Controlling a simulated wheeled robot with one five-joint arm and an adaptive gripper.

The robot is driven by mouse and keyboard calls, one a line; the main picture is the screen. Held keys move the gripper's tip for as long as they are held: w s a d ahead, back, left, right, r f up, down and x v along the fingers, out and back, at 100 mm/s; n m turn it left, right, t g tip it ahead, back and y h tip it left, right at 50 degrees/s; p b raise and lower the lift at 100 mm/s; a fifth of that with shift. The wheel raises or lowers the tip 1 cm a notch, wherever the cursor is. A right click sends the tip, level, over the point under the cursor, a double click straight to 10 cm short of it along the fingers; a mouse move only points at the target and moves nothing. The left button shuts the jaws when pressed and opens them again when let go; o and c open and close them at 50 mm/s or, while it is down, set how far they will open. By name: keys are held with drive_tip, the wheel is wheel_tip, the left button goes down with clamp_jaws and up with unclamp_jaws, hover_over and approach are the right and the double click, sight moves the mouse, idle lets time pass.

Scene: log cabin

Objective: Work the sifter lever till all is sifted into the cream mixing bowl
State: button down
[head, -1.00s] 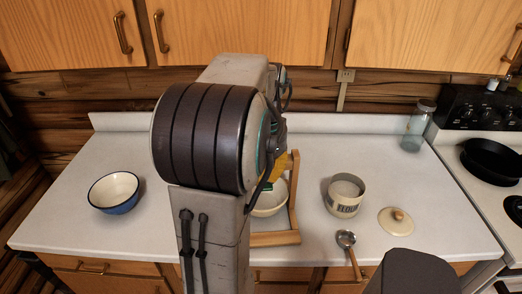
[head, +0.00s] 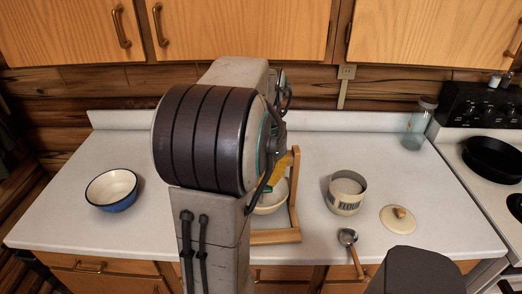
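The cream mixing bowl (head: 268,205) sits on the counter inside a wooden frame (head: 295,208), partly hidden behind my arm. A small yellow-orange part (head: 284,167) shows above the bowl beside my arm; I cannot tell if it belongs to the sifter or my gripper. The sifter and its lever cannot be made out. My gripper is hidden behind my own arm, so its fingers and grip cannot be seen.
A blue bowl with a white inside (head: 111,190) stands at left. A flour canister (head: 345,193), its lid (head: 398,219) and a metal scoop (head: 348,240) are at right. A glass jar (head: 420,123) stands near the stove (head: 484,125). The counter's left middle is clear.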

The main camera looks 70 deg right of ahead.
idle(0.3)
drive_tip(key=shift+r+p, duration=1.2)
drive_tip(key=shift+p, duration=0.05)
drive_tip(key=shift+r, duration=0.1)
wheel_tip(320, 180, up, 7)
drive_tip(key=p, duration=0.6)
idle(0.6)
